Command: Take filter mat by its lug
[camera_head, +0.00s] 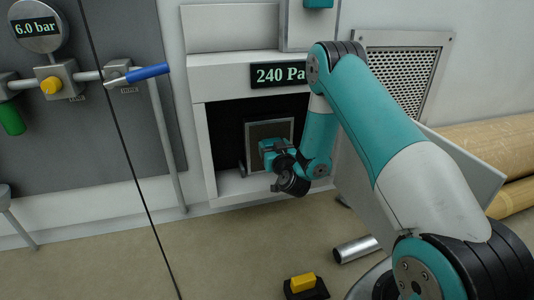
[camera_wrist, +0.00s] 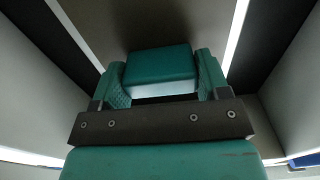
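The filter mat (camera_head: 271,129) is a grey framed panel standing upright inside the dark opening of a white housing. In the wrist view its broad brownish face (camera_wrist: 120,25) fills the top, with bright strips along its sides. Its lug (camera_wrist: 160,63) is a teal block in the middle of the wrist view. My gripper (camera_wrist: 162,78) has one finger on each side of the lug, and both appear to touch it.
The housing's side walls (camera_head: 206,150) stand close around my gripper. A light panel (camera_head: 465,165) stands out to the right, behind my arm. A metal cylinder (camera_head: 355,249) and a black-and-yellow block (camera_head: 304,285) are on the floor. A 240 Pa display (camera_head: 278,75) sits above the opening.

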